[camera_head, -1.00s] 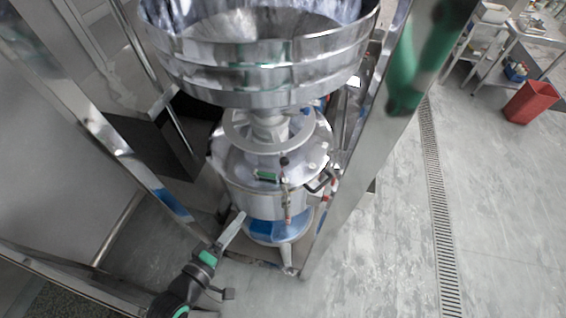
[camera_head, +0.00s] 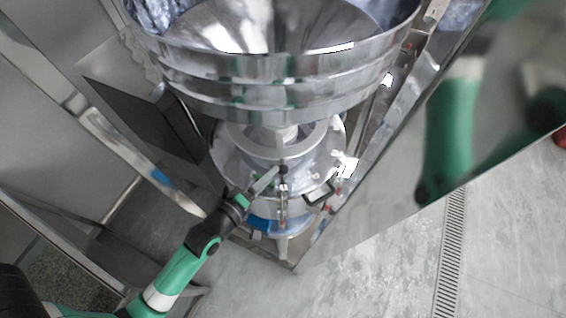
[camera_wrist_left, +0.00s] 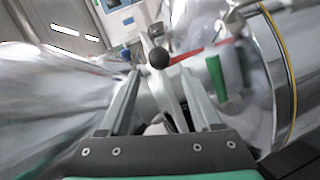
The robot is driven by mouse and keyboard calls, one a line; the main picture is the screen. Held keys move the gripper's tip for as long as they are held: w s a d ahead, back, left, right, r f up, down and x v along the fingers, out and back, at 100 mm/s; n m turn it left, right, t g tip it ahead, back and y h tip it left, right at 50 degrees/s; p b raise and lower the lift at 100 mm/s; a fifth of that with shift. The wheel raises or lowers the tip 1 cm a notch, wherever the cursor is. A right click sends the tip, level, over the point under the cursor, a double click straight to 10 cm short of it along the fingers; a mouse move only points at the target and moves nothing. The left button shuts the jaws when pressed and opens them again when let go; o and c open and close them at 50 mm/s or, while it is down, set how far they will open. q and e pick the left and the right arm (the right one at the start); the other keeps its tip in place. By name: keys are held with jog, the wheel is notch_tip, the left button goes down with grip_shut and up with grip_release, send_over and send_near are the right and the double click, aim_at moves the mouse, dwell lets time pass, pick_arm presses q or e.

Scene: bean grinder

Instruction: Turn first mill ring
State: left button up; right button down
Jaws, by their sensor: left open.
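The mill (camera_head: 325,165) is a round steel body under a wide hopper. A flat grey ring (camera_head: 240,147) lies around its neck. A small black ball knob (camera_head: 283,170) stands at the front of the ring; it also shows in the left wrist view (camera_wrist_left: 158,57). My left gripper (camera_head: 272,176) points up and right at the knob from the front left. In the left wrist view its two fingers (camera_wrist_left: 160,85) are apart, and the knob appears just beyond and between their tips. I cannot tell whether they touch it. My right gripper is out of view.
The steel hopper (camera_head: 270,85) overhangs the ring closely. A black handle (camera_head: 319,194) sticks out right of the knob. Steel frame posts (camera_head: 130,150) flank the mill. A shiny panel (camera_head: 400,215) at the right shows blurred green reflections. The floor (camera_head: 370,280) at front right is clear.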

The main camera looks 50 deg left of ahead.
aim_at(283, 164)
pick_arm(q)
jog(key=x, duration=0.6)
jog(key=shift+w, duration=0.4)
jog(key=shift+c, duration=0.2)
grip_shut()
dwell(0.7)
